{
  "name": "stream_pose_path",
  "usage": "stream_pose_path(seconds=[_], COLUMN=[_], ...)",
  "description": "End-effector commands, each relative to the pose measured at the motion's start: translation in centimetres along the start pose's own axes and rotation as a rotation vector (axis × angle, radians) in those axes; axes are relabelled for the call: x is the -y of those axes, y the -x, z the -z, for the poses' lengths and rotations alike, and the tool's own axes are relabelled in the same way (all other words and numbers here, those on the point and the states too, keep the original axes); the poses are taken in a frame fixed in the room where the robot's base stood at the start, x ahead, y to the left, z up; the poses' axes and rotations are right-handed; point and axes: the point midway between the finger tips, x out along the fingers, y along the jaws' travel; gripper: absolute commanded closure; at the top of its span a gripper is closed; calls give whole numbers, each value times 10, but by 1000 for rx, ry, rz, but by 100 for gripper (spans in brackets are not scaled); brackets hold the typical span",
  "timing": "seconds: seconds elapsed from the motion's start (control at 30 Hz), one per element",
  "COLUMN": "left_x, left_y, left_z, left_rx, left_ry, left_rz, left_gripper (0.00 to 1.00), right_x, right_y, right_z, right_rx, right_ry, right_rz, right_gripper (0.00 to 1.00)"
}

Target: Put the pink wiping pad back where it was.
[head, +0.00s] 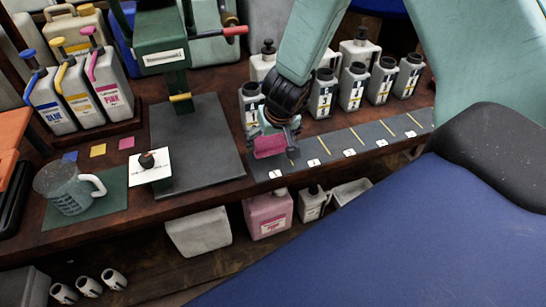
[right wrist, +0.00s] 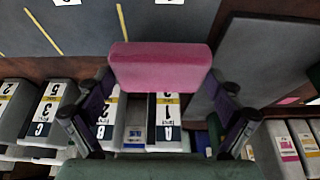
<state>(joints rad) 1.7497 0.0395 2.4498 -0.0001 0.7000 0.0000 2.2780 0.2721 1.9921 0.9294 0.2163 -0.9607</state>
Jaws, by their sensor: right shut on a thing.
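The pink wiping pad (head: 270,146) is held in my right gripper (head: 275,130) above the near-left end of the dark strip with yellow lines, just right of the grey slab. In the right wrist view the pad (right wrist: 160,66) sits between the two fingers of the gripper (right wrist: 160,95), which touch its sides. I cannot tell whether the pad touches the surface below. My left gripper is not in view.
Several labelled white bottles (head: 353,86) stand behind the dark strip (head: 345,143). The grey slab (head: 200,150) with a green press (head: 165,50) is to the left. Further left are a measuring jug (head: 65,188) and a white card (head: 150,168). A pink jug (head: 268,214) stands on the lower shelf.

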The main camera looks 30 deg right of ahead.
Motion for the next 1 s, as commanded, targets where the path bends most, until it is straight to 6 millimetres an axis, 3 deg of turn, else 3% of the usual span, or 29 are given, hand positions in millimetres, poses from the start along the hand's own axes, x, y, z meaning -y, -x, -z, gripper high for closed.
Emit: stream_pose_path(seconds=[0.5, 0.93, 0.97, 1.0], left_x=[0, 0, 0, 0], left_y=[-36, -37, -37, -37], left_z=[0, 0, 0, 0], left_rx=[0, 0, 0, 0], left_ry=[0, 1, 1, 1], left_rz=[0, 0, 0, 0], left_gripper=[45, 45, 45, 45], right_x=[-2, -2, -2, -2], right_y=[-38, -40, -41, -40], right_z=[-16, -17, -17, -17], right_rx=[-1, -1, -1, -1], right_ry=[1, -1, -1, -1], right_rz=[0, 0, 0, 0], right_gripper=[36, 36, 6, 3])
